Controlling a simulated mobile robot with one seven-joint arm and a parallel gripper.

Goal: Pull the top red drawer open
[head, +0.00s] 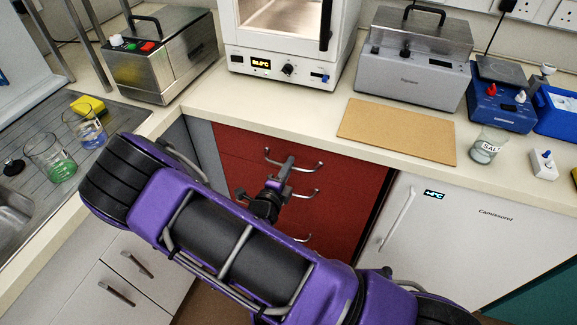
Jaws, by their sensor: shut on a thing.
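The red drawer unit (242,160) stands under the worktop in the middle of the head view. Its top drawer has a curved metal handle (312,169), and that drawer's front looks flush with the unit. My gripper (287,165) is at this handle, with its fingers shut on the bar, left of the bar's right end. The fingertips are small and partly blend with the handle. Lower handles (306,194) show below and to the right of my gripper. My purple arm hides the lower left of the unit.
A white fridge (440,235) stands right of the drawers, with white cabinet drawers (130,285) at lower left. Glass beakers (50,158) stand by the sink, close to my arm.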

